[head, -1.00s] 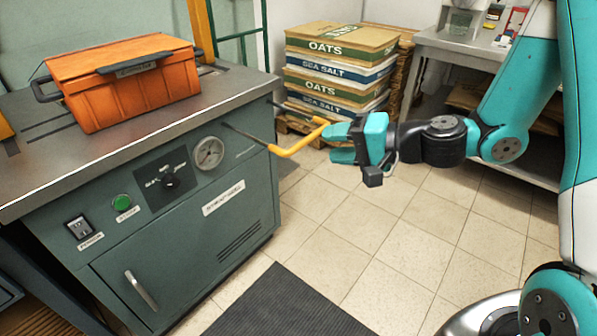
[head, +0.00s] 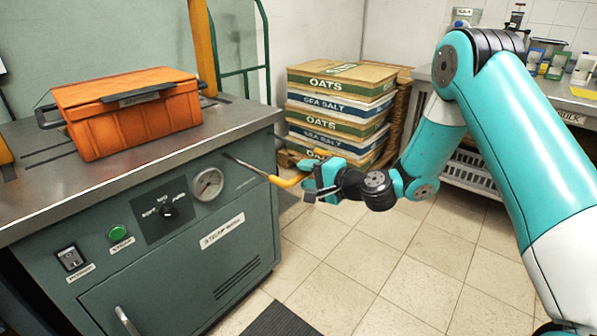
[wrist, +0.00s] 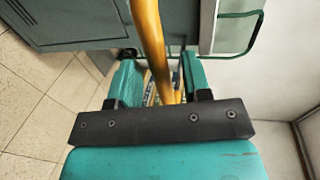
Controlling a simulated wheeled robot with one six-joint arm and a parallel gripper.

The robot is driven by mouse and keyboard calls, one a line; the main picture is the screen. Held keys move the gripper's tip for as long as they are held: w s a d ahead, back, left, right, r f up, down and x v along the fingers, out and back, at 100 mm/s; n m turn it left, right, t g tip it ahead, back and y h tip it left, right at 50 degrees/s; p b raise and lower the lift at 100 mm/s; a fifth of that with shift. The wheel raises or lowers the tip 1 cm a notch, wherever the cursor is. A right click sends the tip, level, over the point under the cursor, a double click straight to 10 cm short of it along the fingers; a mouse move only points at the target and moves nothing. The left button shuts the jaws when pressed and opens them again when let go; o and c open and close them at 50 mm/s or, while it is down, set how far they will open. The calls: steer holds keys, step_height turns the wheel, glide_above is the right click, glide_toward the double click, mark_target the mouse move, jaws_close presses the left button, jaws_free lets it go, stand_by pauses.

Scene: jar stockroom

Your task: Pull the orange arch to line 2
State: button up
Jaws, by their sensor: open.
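In the wrist view, the orange bar (wrist: 150,40) runs down between the two teal fingers of my gripper (wrist: 160,78). The fingers stand apart, with a gap on each side of the bar. I cannot make out any line marks on the rods.
An orange crate (head: 130,120) sits on the machine's top, near a yellow post (head: 203,50). Stacked oats and sea salt sacks (head: 340,110) stand behind my gripper. A bench (head: 580,105) is at the right. The tiled floor (head: 350,265) in front is mostly clear.

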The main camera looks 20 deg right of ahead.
steer(key=shift+x, duration=1.7)
jaws_close()
steer(key=shift+s, duration=0.1)
